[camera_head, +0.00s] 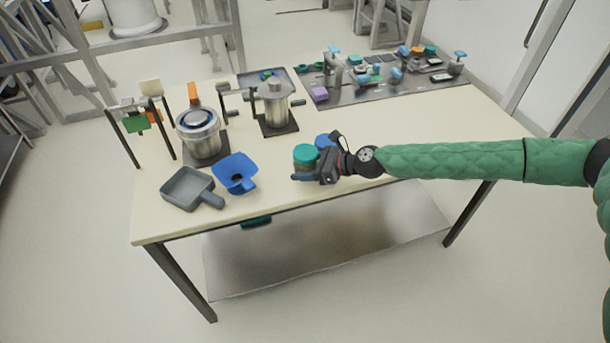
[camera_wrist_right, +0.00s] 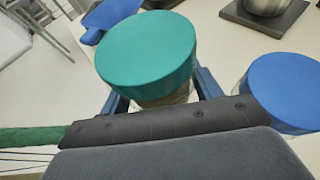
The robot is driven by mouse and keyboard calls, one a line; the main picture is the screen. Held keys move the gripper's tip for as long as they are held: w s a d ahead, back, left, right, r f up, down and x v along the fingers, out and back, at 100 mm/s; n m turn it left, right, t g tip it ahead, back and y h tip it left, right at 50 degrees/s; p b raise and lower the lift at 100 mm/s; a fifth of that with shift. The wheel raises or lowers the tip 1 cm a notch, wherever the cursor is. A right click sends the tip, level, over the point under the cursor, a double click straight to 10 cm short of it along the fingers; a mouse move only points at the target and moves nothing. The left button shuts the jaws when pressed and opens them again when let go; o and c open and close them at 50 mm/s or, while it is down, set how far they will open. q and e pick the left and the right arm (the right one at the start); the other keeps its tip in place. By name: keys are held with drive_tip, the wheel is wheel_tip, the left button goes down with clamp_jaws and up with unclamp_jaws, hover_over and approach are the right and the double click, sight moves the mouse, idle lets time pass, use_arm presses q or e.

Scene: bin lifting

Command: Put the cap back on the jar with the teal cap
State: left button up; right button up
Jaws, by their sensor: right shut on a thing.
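The jar (camera_head: 305,165) has a brownish body and stands near the front edge of the table. Its teal cap (camera_head: 306,152) is on top of it; I cannot tell whether it is fastened. My right gripper (camera_head: 312,177) is low at the jar, shut on its body. The cap hides most of the jar there. My left gripper is not in view.
A blue-capped jar (camera_head: 325,141) stands close behind my right gripper. A blue funnel-like scoop (camera_head: 235,171) and a grey square pan (camera_head: 187,188) lie to the left. Metal pots (camera_head: 275,108) stand behind. A cluttered metal board (camera_head: 395,88) is at the back right.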

wheel_tip(320, 180, down, 2)
drive_tip(key=shift+f+p, duration=0.3)
drive_tip(key=shift+f, duration=0.7)
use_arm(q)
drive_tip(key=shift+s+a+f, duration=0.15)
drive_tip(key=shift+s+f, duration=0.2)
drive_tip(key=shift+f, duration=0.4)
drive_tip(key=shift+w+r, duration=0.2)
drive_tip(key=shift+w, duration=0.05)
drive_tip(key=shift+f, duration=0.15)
use_arm(e)
drive_tip(key=o, duration=1.4)
drive_tip(key=shift+f, duration=0.1)
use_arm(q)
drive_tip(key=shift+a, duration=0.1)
use_arm(e)
drive_tip(key=shift+d, duration=0.4)
use_arm(q)
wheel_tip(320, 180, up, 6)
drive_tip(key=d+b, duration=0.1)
drive_tip(key=b, duration=0.1)
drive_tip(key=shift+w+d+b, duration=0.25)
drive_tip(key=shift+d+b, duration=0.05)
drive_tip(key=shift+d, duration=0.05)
use_arm(e)
drive_tip(key=v, duration=1.1)
drive_tip(key=shift+s+r, duration=0.15)
drive_tip(key=shift+r, duration=0.1)
